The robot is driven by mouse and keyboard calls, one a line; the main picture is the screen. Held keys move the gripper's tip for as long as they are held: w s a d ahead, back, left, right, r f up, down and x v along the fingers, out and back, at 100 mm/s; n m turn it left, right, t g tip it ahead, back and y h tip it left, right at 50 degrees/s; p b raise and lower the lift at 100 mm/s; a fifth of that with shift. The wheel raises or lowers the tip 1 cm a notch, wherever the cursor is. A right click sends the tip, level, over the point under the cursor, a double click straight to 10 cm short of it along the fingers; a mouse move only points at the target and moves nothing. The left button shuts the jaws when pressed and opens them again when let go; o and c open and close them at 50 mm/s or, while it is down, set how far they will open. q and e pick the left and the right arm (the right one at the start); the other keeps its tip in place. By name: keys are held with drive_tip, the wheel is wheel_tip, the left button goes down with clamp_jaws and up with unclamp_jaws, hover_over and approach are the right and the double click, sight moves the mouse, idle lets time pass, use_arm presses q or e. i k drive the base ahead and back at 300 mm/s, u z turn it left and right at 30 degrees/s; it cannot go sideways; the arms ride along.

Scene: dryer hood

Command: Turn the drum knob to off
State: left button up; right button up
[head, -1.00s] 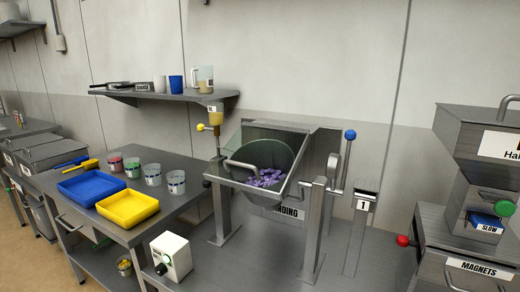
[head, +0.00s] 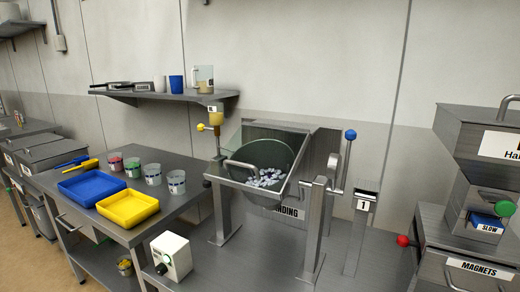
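A white control box (head: 171,256) with a dark knob (head: 161,269) and a green mark stands on the low bench at the front, in the head view. The knob's setting is too small to read. The drum (head: 262,160) sits in a grey frame behind a clear hood (head: 236,137), with a curved handle across its front. Small pale white-blue pieces (head: 265,178) lie in the drum. Neither of my grippers is in view.
A blue tray (head: 91,169), a yellow tray (head: 128,224) and several cups stand on the left table. A blue-knobbed lever (head: 350,135) rises right of the drum. Machines with green and red knobs stand at the far right. The bench right of the box is clear.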

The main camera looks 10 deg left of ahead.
sight(161, 269)
drive_tip(key=u, duration=1.25)
